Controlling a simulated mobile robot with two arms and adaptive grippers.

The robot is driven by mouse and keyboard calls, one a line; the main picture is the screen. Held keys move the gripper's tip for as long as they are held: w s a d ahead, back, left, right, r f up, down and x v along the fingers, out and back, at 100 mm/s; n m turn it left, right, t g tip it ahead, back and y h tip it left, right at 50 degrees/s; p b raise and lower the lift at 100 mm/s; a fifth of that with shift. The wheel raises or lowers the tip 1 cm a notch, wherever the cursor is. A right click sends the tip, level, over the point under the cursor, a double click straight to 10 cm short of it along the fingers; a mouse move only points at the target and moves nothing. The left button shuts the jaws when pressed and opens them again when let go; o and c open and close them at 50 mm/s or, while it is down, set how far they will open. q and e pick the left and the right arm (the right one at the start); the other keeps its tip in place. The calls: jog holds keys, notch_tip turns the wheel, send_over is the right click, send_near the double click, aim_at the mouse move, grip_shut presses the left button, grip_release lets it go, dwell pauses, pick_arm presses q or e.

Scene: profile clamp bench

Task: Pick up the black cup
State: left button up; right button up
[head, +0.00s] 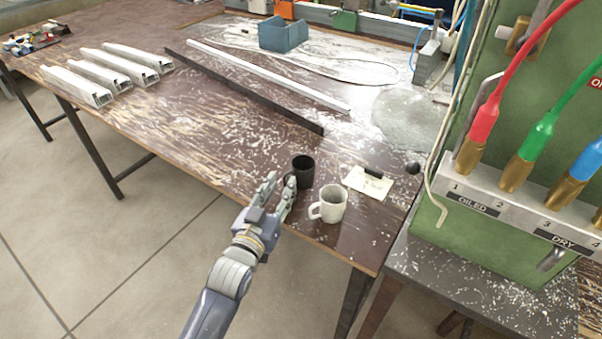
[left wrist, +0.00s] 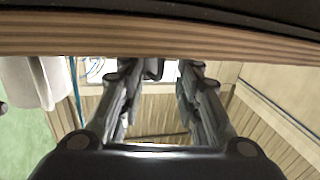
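The black cup (head: 304,172) stands upright on the worn brown bench near its front edge. My left gripper (head: 281,180) reaches in from the left at the bench edge, its two fingers apart. One fingertip overlaps the cup's left side in the head view; I cannot tell whether it touches. In the left wrist view both fingers (left wrist: 157,90) stand apart, with a small dark shape between their far ends that I cannot identify for sure. My right gripper is in neither view.
A white cup (head: 332,204) stands close to the black cup, handle to the left. A note with a dark object (head: 368,182) lies to the right. A black bar (head: 243,86) and a white bar (head: 268,75) lie behind. A green machine (head: 480,215) stands at right.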

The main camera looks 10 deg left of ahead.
pick_arm(q)
jog(key=shift+w, duration=0.45)
grip_shut()
jog(key=shift+r, duration=0.1)
